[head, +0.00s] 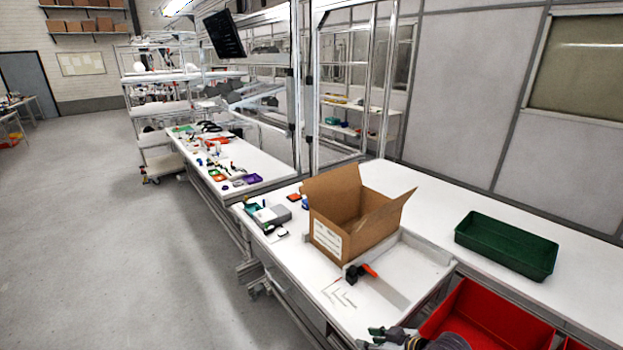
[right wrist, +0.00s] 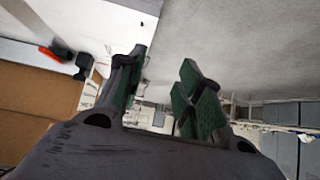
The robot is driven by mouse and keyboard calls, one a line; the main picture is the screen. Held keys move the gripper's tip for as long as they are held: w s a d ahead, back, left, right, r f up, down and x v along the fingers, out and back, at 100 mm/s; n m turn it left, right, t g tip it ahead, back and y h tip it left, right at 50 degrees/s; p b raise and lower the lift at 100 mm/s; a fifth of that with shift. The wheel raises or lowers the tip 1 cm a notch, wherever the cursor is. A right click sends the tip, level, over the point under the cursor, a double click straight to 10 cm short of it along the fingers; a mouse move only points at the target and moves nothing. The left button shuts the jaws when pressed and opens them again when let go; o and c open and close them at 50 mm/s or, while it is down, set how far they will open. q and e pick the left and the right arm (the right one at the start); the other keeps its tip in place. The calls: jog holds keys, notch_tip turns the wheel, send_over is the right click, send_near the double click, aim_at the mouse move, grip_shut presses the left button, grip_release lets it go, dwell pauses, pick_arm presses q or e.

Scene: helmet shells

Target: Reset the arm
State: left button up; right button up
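My right gripper (head: 368,338) is at the bottom edge of the head view, by the front edge of the white workbench (head: 398,183). In the right wrist view its two green-padded fingers (right wrist: 164,58) stand apart with nothing between them, so it is open and empty. Part of it is cut off in the head view. My left gripper is not in view.
An open cardboard box (head: 345,222) stands on the bench. An orange-and-black tool (head: 361,273) lies in front of it, beside a shallow white tray (head: 428,262). A green bin (head: 506,246) is to the right. Red bins (head: 487,318) stand beside my right gripper.

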jog(key=s+d+m+g+h, duration=0.2)
jog(key=s+d+m+h, duration=0.1)
jog(key=s, duration=0.5)
jog(key=s+d+m+g+h, duration=0.1)
jog(key=s+d+m+h, duration=0.2)
jog(key=s, duration=0.5)
notch_tip(320, 180, down, 34)
jog(key=s+r+g, duration=0.1)
jog(key=s+g, duration=0.1)
jog(key=s, duration=0.1)
jog(key=s+d+f, duration=0.2)
jog(key=s+f, duration=0.8)
jog(key=s, duration=0.1)
jog(key=s+d+f+g, duration=0.1)
jog(key=s+d+f, duration=0.1)
jog(key=s+f, duration=0.8)
jog(key=shift+s, duration=0.45)
jog(key=shift+s+d, duration=0.15)
